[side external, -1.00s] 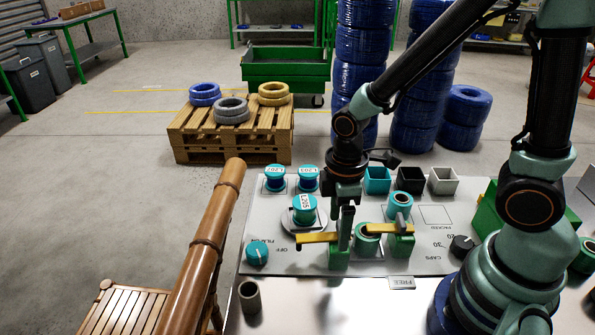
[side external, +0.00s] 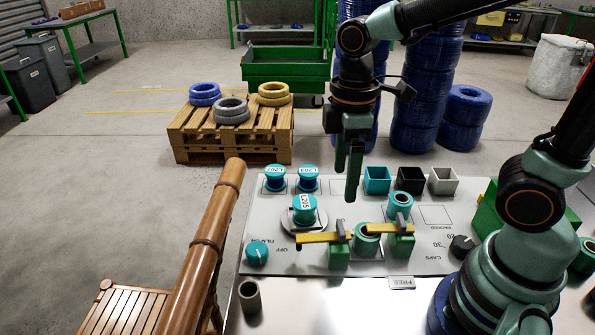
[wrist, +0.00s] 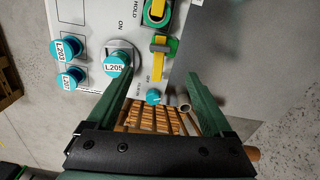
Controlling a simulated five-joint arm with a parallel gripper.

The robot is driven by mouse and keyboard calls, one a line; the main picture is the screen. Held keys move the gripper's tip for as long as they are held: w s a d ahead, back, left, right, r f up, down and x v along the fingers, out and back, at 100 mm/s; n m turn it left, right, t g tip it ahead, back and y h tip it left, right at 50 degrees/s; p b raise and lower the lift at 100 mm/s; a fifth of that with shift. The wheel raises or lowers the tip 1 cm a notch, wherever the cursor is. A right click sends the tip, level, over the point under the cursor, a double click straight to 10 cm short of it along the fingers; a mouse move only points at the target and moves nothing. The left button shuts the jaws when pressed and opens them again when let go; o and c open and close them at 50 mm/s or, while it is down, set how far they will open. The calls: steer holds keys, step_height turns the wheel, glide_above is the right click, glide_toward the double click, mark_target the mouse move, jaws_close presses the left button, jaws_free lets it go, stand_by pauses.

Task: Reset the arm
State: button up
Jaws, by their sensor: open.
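My gripper (side external: 350,190) hangs above the grey work panel (side external: 430,262) in the side external view, fingers pointing down, apart from everything below. In the wrist view my gripper (wrist: 150,95) shows two green fingers spread wide with nothing between them. A teal-capped spool marked L205 (side external: 304,207) sits upright on a round plate. Two more labelled spools (side external: 274,175) and (side external: 308,175) stand behind it.
Teal, black and white square bins (side external: 411,180) line the panel's back edge. A grey tube (side external: 249,296) stands at the front left. A bamboo rail (side external: 205,245) rises left of the panel. A pallet with cable coils (side external: 230,130) and blue coil stacks (side external: 422,100) stand behind.

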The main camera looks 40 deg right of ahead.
steer(key=d+r+m+t, duration=0.5)
steer(key=d+m, duration=0.1)
steer(key=m, duration=0.4)
steer(key=shift+w+d+r+t, duration=0.15)
steer(key=shift+d+r+t, duration=0.05)
steer(key=shift+r+t, duration=0.15)
stand_by(0.6)
